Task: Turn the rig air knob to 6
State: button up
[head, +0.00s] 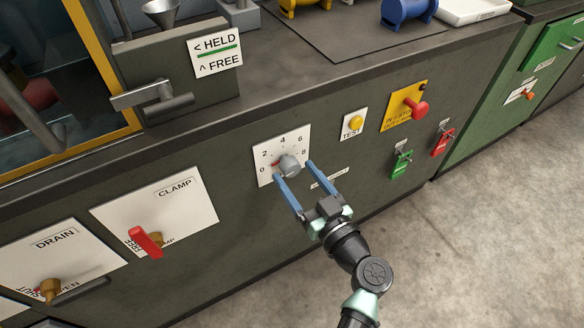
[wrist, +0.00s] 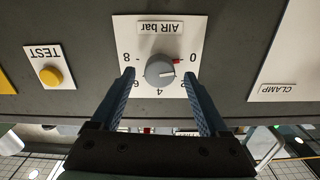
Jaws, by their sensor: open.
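The air knob (head: 289,166) is a round grey knob on a white dial plate (head: 262,154) on the dark cabinet front. In the upside-down wrist view the knob (wrist: 159,69) sits under the label AIR bar, with numbers 0 to 8 around it. A small red mark shows at its edge near 0, and a pale line on its face points to the 0–2 side. My gripper (head: 295,172) is open. In the wrist view its blue fingertips (wrist: 160,76) lie either side of the knob, with a gap on both sides. Whether they reach its depth I cannot tell.
To the right are a yellow TEST button (head: 355,123), a red knob on a yellow plate (head: 416,107), and green (head: 401,164) and red (head: 442,141) tags. To the left is the CLAMP panel with a red handle (head: 146,242). The counter edge runs above.

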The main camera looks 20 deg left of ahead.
jog(key=shift+x, duration=1.3)
grip_shut()
